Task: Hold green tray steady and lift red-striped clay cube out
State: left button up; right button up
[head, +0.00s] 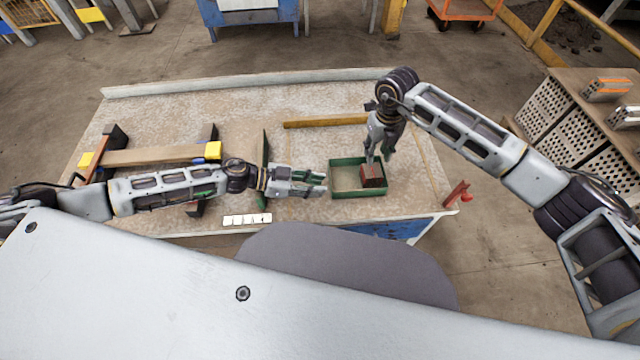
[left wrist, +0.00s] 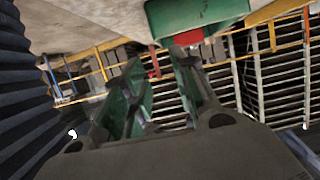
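The green tray (head: 345,194) is a shallow open box near the front right of the workbench. The clay cube (head: 373,177), reddish brown, sits inside at the tray's right side; its stripe is too small to make out. My left gripper (head: 322,184) is open, its fingers apart and pointing at the tray's left wall; I cannot tell whether they touch. In the left wrist view the tray (left wrist: 198,14) shows at the top, beyond the open green-padded fingers (left wrist: 158,75). My right gripper (head: 378,158) points down, open and empty, just above the cube.
A yellowish bar (head: 325,122) lies behind the tray. A red clamp (head: 457,193) stands at the bench's right edge. A white strip (head: 247,219) lies at the front edge.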

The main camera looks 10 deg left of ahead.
pick_arm(q)
jog(key=shift+d, duration=0.15)
send_near(371, 175)
jog(key=shift+s+d+f, duration=0.45)
jog(key=shift+d+f, duration=0.3)
jog(key=shift+d, duration=0.2)
jog(key=shift+s+d+f, duration=0.45)
jog(key=shift+d+f, duration=0.3)
jog(key=shift+d, duration=0.15)
jog(key=shift+s+d+f, duration=0.45)
jog(key=shift+d+f, duration=0.3)
jog(key=shift+d, duration=0.2)
grip_shut()
pick_arm(e)
jog(key=shift+o, duration=0.3)
